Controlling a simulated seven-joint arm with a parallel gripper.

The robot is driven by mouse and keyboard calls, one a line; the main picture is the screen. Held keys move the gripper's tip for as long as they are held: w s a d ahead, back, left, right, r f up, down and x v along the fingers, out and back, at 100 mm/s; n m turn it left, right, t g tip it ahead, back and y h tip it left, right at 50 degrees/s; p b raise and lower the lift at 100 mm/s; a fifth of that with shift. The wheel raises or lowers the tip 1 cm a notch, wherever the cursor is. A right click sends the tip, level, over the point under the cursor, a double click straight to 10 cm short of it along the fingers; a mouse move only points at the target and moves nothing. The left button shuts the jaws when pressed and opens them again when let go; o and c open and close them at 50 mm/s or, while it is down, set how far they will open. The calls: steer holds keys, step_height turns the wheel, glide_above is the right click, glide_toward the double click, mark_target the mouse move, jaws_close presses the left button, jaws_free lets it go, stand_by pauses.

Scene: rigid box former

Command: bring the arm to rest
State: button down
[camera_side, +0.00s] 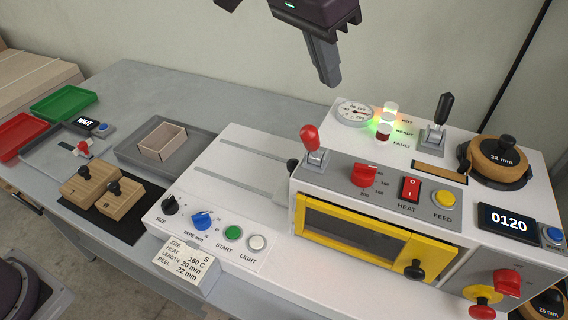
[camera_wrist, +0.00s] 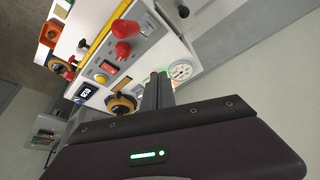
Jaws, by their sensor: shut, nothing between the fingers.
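My gripper (camera_side: 328,80) hangs at the top middle of the side view, above and behind the white box former (camera_side: 240,165). Its fingers are shut with nothing between them, and it touches nothing. In the wrist view the shut fingers of my gripper (camera_wrist: 158,90) point toward the machine, near the round gauge (camera_wrist: 181,71). The machine's yellow-framed door (camera_side: 375,237) is closed. A small open box (camera_side: 163,141) sits in the grey tray (camera_side: 128,150) to the left of the machine.
A green tray (camera_side: 63,103) and a red tray (camera_side: 17,136) lie at the far left. Wooden blocks with knobs (camera_side: 120,200) stand on a black mat. Upright levers (camera_side: 313,140) and a tape reel (camera_side: 497,158) rise from the machine top. Air around my gripper is free.

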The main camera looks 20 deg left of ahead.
steer(key=s+a+r+n, duration=0.25)
steer(key=s+a, duration=0.25)
steer(key=a, duration=0.5)
steer(key=s+a+r+n, duration=0.25)
steer(key=s+a, duration=0.25)
steer(key=a, duration=0.5)
steer(key=s+a+f+y, duration=0.1)
steer(key=s+a+f, duration=0.3)
steer(key=s, duration=0.5)
steer(key=s+a+f+n+t+y, duration=0.1)
steer(key=s+a+f, duration=0.3)
steer(key=s, duration=0.6)
steer(key=shift+f+t, duration=0.3)
steer(key=shift+f, duration=0.4)
steer(key=shift+a, duration=0.1)
